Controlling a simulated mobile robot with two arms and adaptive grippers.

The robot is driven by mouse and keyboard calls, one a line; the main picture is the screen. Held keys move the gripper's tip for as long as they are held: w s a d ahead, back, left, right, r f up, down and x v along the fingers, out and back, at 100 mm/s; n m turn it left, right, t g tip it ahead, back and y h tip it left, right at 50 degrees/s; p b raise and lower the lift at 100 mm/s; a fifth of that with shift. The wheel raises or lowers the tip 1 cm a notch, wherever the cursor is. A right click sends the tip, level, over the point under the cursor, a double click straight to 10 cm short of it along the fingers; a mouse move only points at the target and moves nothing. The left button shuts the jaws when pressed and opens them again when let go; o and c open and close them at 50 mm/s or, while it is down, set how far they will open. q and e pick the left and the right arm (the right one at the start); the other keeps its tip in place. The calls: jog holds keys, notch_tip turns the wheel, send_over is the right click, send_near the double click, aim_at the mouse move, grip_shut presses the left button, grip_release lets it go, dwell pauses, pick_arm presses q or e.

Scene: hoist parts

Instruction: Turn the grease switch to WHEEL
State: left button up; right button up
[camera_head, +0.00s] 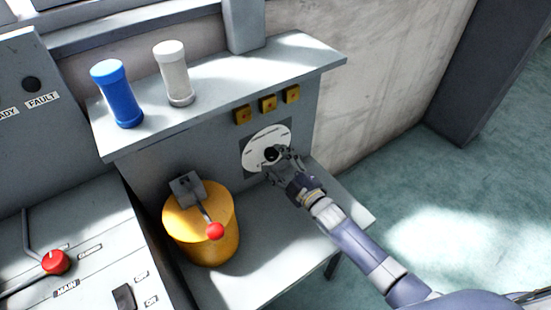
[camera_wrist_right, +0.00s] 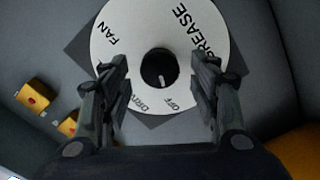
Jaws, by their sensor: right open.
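The switch is a round white dial (camera_head: 258,139) on the grey wall panel under the shelf, with a black knob (camera_head: 271,154) at its centre. My right gripper (camera_head: 283,161) is at the dial. In the right wrist view, its open fingers (camera_wrist_right: 161,66) stand on either side of the knob (camera_wrist_right: 159,67), with gaps on both sides. The white dial (camera_wrist_right: 140,22) there reads FAN, GREASE and OFF, plus a partly legible label like DRIV. The right finger partly covers GREASE. A pale mark on the knob points to the picture's bottom. I see no WHEEL label. My left gripper is out of view.
Yellow square buttons (camera_head: 267,104) sit above the dial. A yellow drum (camera_head: 213,252) with a red-tipped lever stands on the lower ledge to the left. Blue (camera_head: 117,95) and white (camera_head: 174,73) cylinders stand on the shelf. A control console (camera_head: 85,275) is at the left.

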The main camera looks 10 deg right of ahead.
jog(key=shift+w+a, duration=0.3)
jog(key=shift+w, duration=0.35)
jog(key=c, duration=1.1)
jog(key=shift+o, duration=0.2)
